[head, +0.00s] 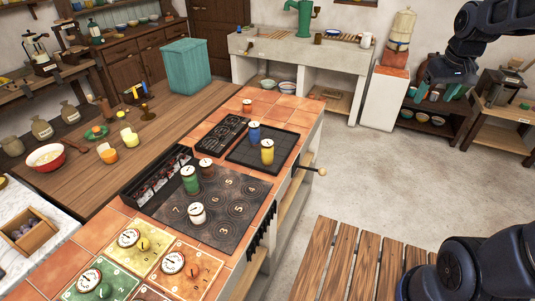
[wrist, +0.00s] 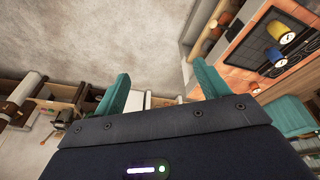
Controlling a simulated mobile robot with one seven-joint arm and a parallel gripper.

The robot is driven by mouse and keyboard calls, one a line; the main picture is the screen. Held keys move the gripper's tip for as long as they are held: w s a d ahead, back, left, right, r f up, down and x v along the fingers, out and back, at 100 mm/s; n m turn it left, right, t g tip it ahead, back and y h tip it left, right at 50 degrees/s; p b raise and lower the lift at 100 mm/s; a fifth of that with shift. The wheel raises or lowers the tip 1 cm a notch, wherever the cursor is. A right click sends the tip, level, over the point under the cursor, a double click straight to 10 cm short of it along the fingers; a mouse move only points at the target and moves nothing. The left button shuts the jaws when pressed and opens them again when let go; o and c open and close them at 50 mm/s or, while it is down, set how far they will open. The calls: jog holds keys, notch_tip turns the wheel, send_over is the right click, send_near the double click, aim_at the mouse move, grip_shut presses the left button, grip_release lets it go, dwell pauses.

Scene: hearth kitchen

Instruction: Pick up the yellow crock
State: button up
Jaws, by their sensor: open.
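The yellow crock (head: 267,151) stands upright on a dark square tray (head: 243,152), on the tiled counter in the middle of the head view. A blue crock (head: 254,133) stands just behind it on the same tray. In the wrist view the yellow crock (wrist: 280,33) shows at the upper right, outside the fingers, beside the blue crock (wrist: 273,58). My gripper (head: 437,84) has teal fingers and is at the upper right of the head view, well away from the crock. In the wrist view the gripper (wrist: 161,75) is open, with nothing between its fingers.
On the numbered dark plate (head: 228,211) nearer me stand a green crock (head: 189,179), a brown crock (head: 206,168) and a white crock (head: 197,213). A low dark rack (head: 221,136) lies left of the tray. A slatted wooden bench (head: 345,262) stands at the front; grey floor is open right of the counter.

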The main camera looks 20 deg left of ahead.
jog(key=w+a+f+n, duration=0.3)
jog(key=w+a, duration=0.2)
jog(key=a, duration=0.7)
jog(key=n+g, duration=0.3)
jog(key=n, duration=0.6)
send_near(267, 151)
jog(key=w, duration=0.1)
jog(key=w+a+f, duration=0.1)
jog(key=shift+w+a+f+h, duration=0.15)
jog(key=shift+w+f+h, duration=0.15)
jog(key=shift+h, duration=0.1)
jog(key=shift+s+a+f, duration=0.1)
jog(key=shift+f, duration=0.3)
notch_tip(267, 151, down, 10)
jog(key=shift+a+f, duration=0.1)
jog(key=shift+a, duration=0.05)
jog(key=shift+c, duration=0.2)
